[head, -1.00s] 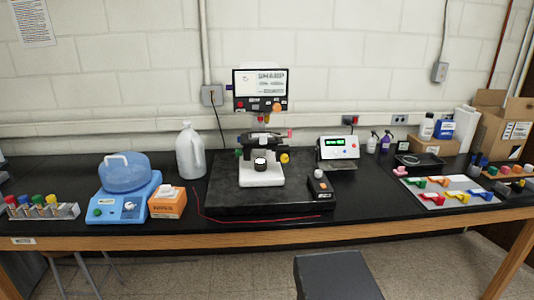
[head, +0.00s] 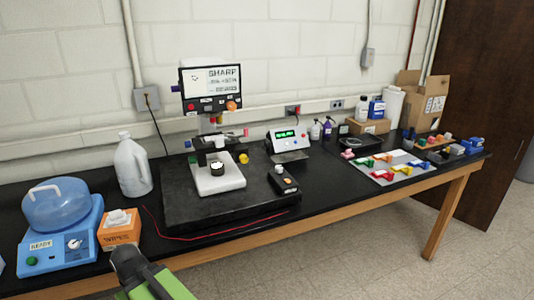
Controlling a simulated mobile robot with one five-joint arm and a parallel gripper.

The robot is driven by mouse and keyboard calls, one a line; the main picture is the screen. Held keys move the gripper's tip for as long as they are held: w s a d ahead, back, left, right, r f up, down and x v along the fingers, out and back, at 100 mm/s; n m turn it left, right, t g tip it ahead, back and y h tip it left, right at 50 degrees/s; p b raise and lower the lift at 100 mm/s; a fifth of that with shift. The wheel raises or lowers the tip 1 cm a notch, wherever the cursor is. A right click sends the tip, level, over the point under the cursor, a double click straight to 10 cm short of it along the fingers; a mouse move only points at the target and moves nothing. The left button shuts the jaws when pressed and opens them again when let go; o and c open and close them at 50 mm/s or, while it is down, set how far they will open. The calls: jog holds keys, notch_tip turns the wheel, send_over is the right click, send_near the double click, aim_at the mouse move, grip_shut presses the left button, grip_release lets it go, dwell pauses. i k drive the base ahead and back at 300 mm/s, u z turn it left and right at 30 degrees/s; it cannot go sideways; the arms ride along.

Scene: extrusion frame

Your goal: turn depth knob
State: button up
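A small machine stands on a black slab (head: 180,207), with a white base plate (head: 220,181) and a dark round piece (head: 217,169) on it. A yellow knob (head: 243,158) is on its right side and a green knob (head: 192,158) on its left. A pink-tipped part (head: 245,132) sticks out higher up. I cannot tell which of these is the depth knob. A display panel reading SHARP (head: 211,86) is above, with red and orange buttons. My gripper (head: 124,258) is low at the front, dark, well short of the machine; its fingers are not clear.
An orange box (head: 119,232), a blue device with a clear tub (head: 62,242) and a white jug (head: 132,167) stand left. A small black box (head: 283,181) sits on the slab's right. A meter (head: 288,138) and a tray of coloured pieces (head: 392,168) are further right. A red cord lies along the slab's front.

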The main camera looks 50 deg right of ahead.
aim_at(192, 159)
jog(key=z, duration=0.85)
jog(key=k, duration=0.8)
jog(key=u, duration=0.1)
jog(key=i, duration=0.75)
jog(key=z, duration=0.1)
